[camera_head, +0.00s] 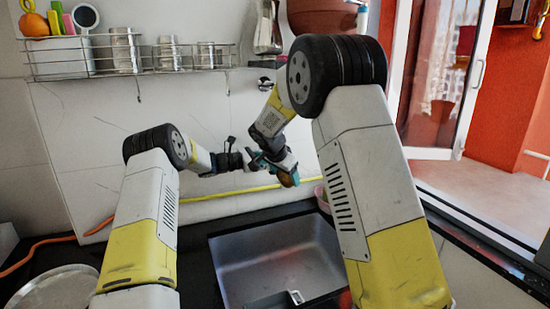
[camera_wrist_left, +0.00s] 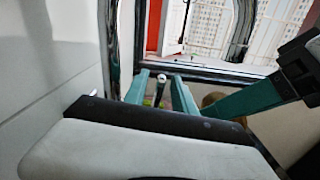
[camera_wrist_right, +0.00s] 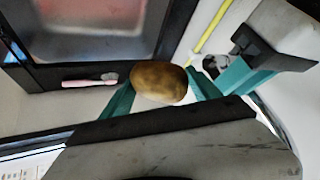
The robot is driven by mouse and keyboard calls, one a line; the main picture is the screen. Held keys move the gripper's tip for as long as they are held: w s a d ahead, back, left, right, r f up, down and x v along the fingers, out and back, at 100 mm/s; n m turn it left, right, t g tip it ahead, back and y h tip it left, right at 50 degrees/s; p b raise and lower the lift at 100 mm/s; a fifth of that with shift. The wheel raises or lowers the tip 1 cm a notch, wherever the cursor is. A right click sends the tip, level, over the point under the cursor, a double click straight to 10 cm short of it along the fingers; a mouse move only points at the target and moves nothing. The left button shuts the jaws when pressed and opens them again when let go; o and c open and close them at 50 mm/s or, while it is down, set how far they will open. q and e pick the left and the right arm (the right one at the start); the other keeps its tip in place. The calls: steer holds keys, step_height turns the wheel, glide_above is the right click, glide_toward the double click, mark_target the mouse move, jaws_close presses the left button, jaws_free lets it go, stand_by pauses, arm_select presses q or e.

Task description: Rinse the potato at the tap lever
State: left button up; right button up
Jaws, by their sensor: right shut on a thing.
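The potato (camera_wrist_right: 158,82) is brown and sits between the two teal fingers of my right gripper, which is shut on it. In the head view the potato (camera_head: 288,180) hangs above the far edge of the sink (camera_head: 270,285). My left gripper (camera_wrist_left: 160,92) has its teal fingers apart. A thin upright piece with a rounded pale end (camera_wrist_left: 161,80), possibly the tap lever, shows between or beyond them; contact cannot be told. No water is visible.
A wire rack (camera_head: 150,68) with metal jars hangs on the wall at upper left. A clay pot (camera_head: 322,18) is at the top. A round plate (camera_head: 55,290) lies on the counter at lower left. A pink-handled item (camera_wrist_right: 90,81) lies beside the sink.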

arm_select(q)
steer(key=shift+w+d+f, duration=0.2)
steer(key=shift+w+d, duration=0.05)
steer(key=shift+w, duration=0.1)
steer(key=shift+s+r, duration=0.15)
steer(key=shift+s, duration=0.05)
jaws_close()
steer(key=shift+w, duration=0.1)
stand_by(0.9)
